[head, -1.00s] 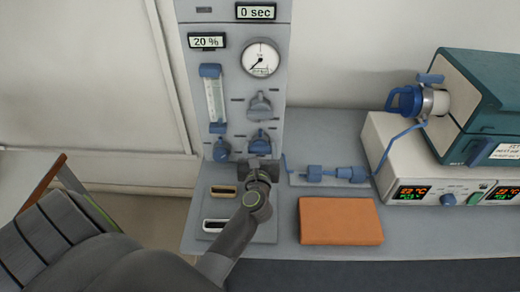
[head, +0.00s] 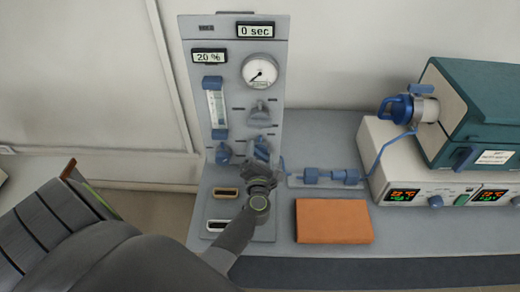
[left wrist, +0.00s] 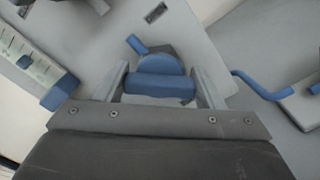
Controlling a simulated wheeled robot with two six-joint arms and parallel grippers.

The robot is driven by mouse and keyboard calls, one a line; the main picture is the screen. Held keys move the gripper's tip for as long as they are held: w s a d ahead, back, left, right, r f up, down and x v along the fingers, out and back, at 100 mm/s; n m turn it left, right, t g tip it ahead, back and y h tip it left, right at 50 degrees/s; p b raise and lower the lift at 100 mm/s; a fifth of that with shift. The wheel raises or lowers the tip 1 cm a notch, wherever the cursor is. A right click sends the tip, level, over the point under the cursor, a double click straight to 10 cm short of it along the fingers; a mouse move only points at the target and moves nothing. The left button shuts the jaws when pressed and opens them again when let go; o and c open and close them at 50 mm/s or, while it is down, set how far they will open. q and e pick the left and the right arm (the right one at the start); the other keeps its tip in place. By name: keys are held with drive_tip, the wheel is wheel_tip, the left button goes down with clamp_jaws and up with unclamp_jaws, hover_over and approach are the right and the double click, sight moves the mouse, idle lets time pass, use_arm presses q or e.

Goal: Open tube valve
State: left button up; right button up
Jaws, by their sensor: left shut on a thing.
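A grey upright panel (head: 230,98) carries several knobs, a pressure gauge (head: 260,72) and a flow tube (head: 215,106). My left gripper (head: 261,163) is at the lower right knob (head: 262,147), a blue valve handle that now stands tilted near upright. In the left wrist view the two fingers (left wrist: 161,80) are on either side of the blue handle (left wrist: 160,86) and shut on it. The gripper hides part of the knob in the head view. A second grey knob (head: 259,112) sits above it. My right gripper is not in view.
A blue tube line with fittings (head: 312,174) runs right of the panel to a teal furnace (head: 490,110) on a white controller (head: 384,165). An orange-brown block (head: 334,221) lies on the grey bench.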

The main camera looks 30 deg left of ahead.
use_arm(q)
drive_tip(key=m+p, duration=0.1)
drive_tip(key=m, duration=0.1)
drive_tip(key=m+p, duration=0.2)
drive_tip(key=shift+r+m, duration=0.2)
drive_tip(key=shift+m, duration=0.2)
drive_tip(key=shift+f+m+p, duration=0.15)
drive_tip(key=shift+m+p, duration=0.5)
drive_tip(key=shift+m, duration=0.45)
drive_tip(key=shift+f+m+p, duration=0.1)
drive_tip(key=shift+m+p, duration=0.5)
drive_tip(key=shift+m, duration=0.5)
drive_tip(key=o, duration=1)
drive_tip(key=shift+d+f, duration=0.1)
drive_tip(key=shift+d, duration=0.05)
